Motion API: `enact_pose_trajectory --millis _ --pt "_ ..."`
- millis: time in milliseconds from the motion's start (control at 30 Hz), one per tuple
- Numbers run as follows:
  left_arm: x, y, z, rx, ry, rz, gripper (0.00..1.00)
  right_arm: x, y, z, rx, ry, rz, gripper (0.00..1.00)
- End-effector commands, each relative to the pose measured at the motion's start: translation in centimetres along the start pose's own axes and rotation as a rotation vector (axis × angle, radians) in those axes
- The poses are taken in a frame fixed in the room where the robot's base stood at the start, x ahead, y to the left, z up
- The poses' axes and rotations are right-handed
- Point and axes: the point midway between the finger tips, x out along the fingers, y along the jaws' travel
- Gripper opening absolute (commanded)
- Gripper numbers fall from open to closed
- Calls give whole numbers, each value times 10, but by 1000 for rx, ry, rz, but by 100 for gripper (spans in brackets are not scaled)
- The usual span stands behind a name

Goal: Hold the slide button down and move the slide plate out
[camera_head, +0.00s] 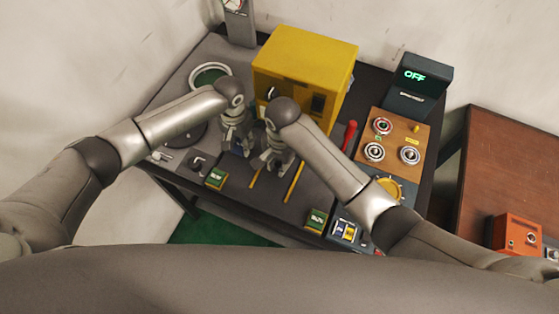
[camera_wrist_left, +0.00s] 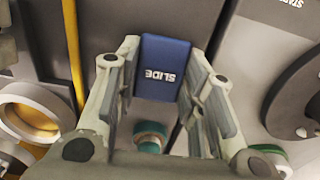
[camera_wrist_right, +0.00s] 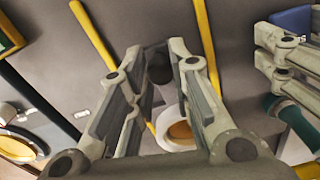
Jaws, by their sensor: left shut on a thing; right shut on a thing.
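The blue slide button (camera_wrist_left: 165,66), marked SLIDE, sits between the fingertips of my left gripper (camera_wrist_left: 166,72). Its corner also shows in the right wrist view (camera_wrist_right: 292,22). In the head view my left gripper (camera_head: 238,150) hides it. My right gripper (camera_wrist_right: 160,65) is shut on a dark knob (camera_wrist_right: 158,66) on the grey surface between two yellow strips. In the head view my right gripper (camera_head: 275,162) is close to the right of the left one and covers the knob. I cannot make out the slide plate's edges.
A yellow box machine (camera_head: 305,65) stands behind the grippers. A red lever (camera_head: 349,134) and a wooden control panel (camera_head: 394,143) are to the right. A pale ring (camera_wrist_right: 178,130) lies near the right gripper. Green-labelled blocks (camera_head: 216,177) sit at the front.

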Motion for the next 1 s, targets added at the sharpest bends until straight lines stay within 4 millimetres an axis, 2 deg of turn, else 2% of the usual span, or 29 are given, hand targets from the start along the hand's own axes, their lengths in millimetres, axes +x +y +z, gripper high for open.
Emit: enact_pose_trajectory --millis 200,333,467,800,1000 --pt "2 0 2 0 -6 -1 14 0 0 2 -1 0 0 0" --pt "2 0 2 0 -5 -1 14 0 1 14 -3 -3 -1 0" --pt "2 0 2 0 -5 -1 14 0 5 39 -5 -5 -2 0" --pt "2 0 2 0 -4 -1 14 -1 18 117 -2 -6 -1 0" --pt "2 0 2 0 -4 -1 14 -1 22 144 -1 -4 0 0"
